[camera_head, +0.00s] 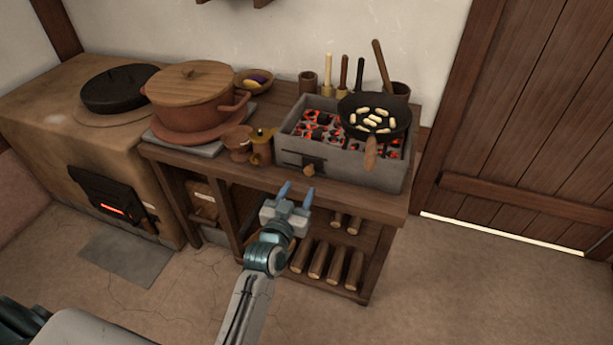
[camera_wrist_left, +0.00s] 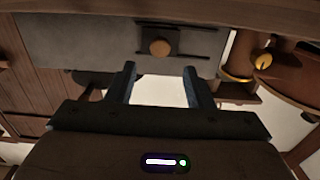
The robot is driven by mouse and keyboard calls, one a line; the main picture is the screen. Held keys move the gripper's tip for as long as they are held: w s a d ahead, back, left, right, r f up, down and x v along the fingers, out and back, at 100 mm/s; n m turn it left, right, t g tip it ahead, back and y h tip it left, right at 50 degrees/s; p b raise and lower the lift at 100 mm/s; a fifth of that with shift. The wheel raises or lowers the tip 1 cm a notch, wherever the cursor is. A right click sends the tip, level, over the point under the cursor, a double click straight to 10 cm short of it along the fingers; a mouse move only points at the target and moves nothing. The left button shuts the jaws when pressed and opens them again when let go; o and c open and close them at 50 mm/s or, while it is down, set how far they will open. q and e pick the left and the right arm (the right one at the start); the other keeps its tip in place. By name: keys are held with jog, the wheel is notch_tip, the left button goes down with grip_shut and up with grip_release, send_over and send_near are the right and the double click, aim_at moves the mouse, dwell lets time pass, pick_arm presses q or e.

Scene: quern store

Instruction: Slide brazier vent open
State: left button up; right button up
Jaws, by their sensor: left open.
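The brazier (camera_head: 365,172) is a grey stone box with glowing coals on the wooden table. On its front is a dark vent slide (camera_head: 300,160) with a round wooden knob (camera_head: 309,170). In the left wrist view the vent slide (camera_wrist_left: 185,40) and the knob (camera_wrist_left: 160,47) show ahead, between and beyond the fingers. My left gripper (camera_head: 297,190) is open and empty, in front of the table edge and just below the knob in the head view. It is apart from the knob. The left gripper also shows in the left wrist view (camera_wrist_left: 161,85). My right gripper is not in view.
A black pan (camera_head: 352,108) with pale pieces rests on the brazier, its wooden handle (camera_head: 371,153) jutting over the front. A brass-coloured jug (camera_head: 261,146) and a clay cup (camera_head: 238,143) stand left of the brazier. Logs (camera_head: 318,261) lie on the shelf below. Open floor is at right.

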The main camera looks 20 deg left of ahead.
aim_at(308, 172)
pick_arm(q)
jog(key=w, duration=0.7)
jog(key=shift+w+d, duration=0.1)
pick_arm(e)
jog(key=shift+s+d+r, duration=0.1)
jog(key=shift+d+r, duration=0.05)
